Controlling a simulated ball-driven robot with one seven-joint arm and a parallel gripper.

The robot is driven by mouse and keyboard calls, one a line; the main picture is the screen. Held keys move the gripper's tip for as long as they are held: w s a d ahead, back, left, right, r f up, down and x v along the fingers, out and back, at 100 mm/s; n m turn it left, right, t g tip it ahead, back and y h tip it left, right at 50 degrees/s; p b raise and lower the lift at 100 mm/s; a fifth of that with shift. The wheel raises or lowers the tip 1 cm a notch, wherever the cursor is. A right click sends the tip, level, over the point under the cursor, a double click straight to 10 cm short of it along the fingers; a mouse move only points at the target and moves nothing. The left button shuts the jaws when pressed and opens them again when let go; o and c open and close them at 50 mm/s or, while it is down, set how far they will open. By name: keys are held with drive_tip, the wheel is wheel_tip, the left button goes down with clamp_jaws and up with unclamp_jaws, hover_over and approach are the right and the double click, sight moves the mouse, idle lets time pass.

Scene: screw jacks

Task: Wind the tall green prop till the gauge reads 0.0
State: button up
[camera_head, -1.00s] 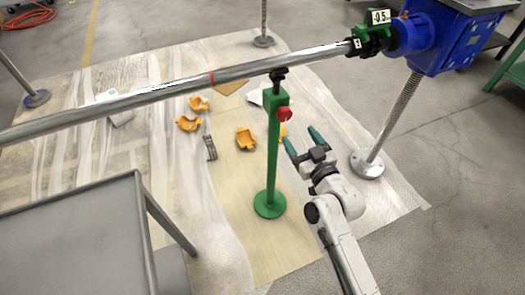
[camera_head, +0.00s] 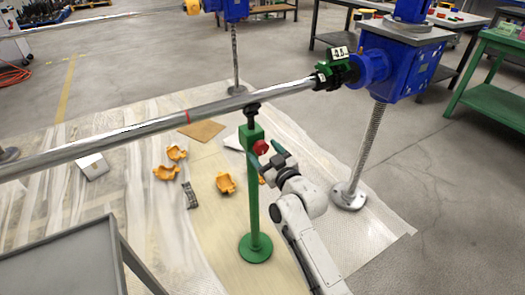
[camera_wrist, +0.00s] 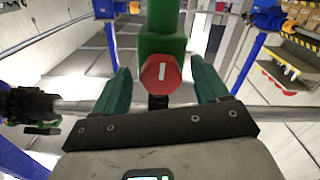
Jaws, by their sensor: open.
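The tall green prop (camera_head: 254,205) stands upright on its round base, its black head (camera_head: 252,109) under the long steel shaft (camera_head: 215,108). A red knob (camera_head: 261,147) sits on its upper side; in the wrist view the red knob (camera_wrist: 160,74) has a white bar mark. My gripper (camera_head: 266,154) is open at the knob. In the wrist view my gripper's green fingers (camera_wrist: 162,85) stand either side of the knob with gaps, not closed on it. The gauge (camera_head: 340,51) is on the green clamp at the shaft's right end; its digits are too small to read surely.
A blue gearbox (camera_head: 400,65) on a screw leg (camera_head: 367,145) stands to the right. A grey table (camera_head: 70,262) is at the front left. Orange shells (camera_head: 226,183) and a dark metal piece (camera_head: 190,195) lie on the sheeted floor. The shaft crosses just above my gripper.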

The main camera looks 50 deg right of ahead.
drive_tip(key=shift+w+d, duration=0.2)
drive_tip(key=shift+w, duration=0.5)
drive_tip(key=shift+c, duration=0.4)
drive_tip(key=c, duration=0.9)
